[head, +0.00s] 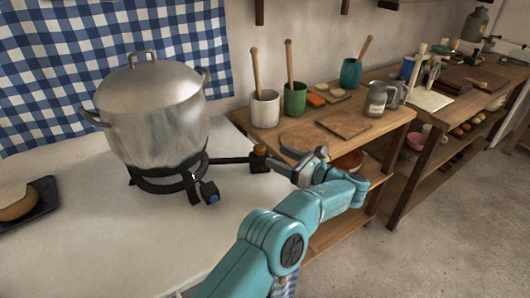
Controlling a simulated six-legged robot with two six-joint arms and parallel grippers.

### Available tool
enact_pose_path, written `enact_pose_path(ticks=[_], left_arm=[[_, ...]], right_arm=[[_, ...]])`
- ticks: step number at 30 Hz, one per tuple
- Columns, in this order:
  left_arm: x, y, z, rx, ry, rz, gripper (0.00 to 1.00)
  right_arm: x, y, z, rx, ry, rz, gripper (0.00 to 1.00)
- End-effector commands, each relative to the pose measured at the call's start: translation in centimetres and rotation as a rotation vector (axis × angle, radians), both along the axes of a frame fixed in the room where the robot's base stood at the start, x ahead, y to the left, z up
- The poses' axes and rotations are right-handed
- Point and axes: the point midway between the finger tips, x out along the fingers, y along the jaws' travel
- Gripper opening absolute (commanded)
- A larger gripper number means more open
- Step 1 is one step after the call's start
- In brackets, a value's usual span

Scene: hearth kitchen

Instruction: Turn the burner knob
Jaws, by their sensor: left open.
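A black burner (165,182) stands on the pale counter, with a large lidded metal pot (158,118) on it. A black pipe runs right from the burner to a brown knob-like fitting (259,151) near the counter's right edge. A dark block with a small blue piece (213,198) sits at the burner's front; I cannot tell which of these is the burner knob. My left gripper (284,162) is open and empty, just right of the brown fitting, its fingers toward it and seemingly apart from it. My right gripper is out of view.
A wooden table (392,128) right of the counter holds a white cup (265,110), a green cup (295,100), boards and metal jugs. A dark tray (42,203) lies at the counter's left. The front counter is clear.

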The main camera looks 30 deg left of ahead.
Motion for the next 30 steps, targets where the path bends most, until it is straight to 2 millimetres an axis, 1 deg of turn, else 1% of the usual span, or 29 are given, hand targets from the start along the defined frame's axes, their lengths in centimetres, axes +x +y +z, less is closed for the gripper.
enact_pose_path(ticks=[1, 3, 6, 9, 12, 16, 24, 30], left_arm=[[-0.2, -1.5, -0.2, -0.001, -0.001, -0.004, 0.62], [-0.5, -3.3, -0.2, 0.000, -0.001, -0.003, 0.62], [-0.8, -5.4, -0.1, 0.000, -0.002, -0.001, 0.62], [-1.1, -7.0, -0.1, 0.000, -0.002, -0.001, 0.62], [-1.3, -7.9, 0.0, 0.000, -0.001, 0.000, 0.62], [-1.4, -8.4, 0.0, 0.000, 0.000, 0.001, 0.62], [-1.4, -8.4, 0.0, 0.000, 0.000, 0.000, 0.63], [-1.0, -8.1, 0.8, 0.030, -0.006, -0.063, 0.63]], right_arm=[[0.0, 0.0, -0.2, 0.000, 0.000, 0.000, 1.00], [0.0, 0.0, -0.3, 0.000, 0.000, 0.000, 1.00], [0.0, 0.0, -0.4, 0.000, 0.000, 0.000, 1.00], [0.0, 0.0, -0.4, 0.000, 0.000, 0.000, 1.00], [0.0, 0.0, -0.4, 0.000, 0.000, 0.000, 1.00], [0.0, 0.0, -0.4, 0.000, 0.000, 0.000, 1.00], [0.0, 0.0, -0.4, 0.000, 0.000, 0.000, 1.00], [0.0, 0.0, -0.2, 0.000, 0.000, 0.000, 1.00]])
